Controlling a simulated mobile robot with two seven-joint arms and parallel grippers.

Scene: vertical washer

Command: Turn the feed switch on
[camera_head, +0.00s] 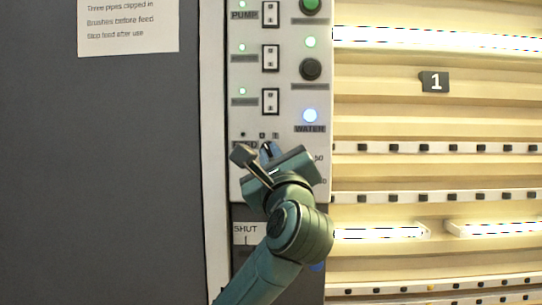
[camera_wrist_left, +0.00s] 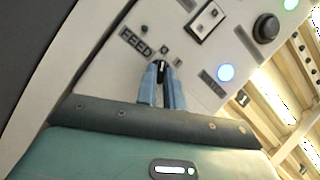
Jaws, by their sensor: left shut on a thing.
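The feed switch (camera_wrist_left: 160,67) is a small dark rotary knob with a pale line on it, beside the FEED label (camera_wrist_left: 136,42) in the left wrist view. My left gripper (camera_wrist_left: 161,76) has its two blue fingers shut on this knob, one on each side. In the head view the left gripper (camera_head: 268,151) reaches the panel from below and hides most of the knob and part of the FEED label. The small feed lamp (camera_head: 242,134) is dark. The knob's exact angle is hard to read. My right gripper is not in view.
The control panel (camera_head: 290,100) carries several rocker switches with green-lit lamps, a green button (camera_head: 311,5), a black button (camera_head: 311,69) and a lit blue-white WATER lamp (camera_head: 310,116). A dark door (camera_head: 130,160) with a paper notice (camera_head: 128,25) is left. Lit racks (camera_head: 440,120) are right.

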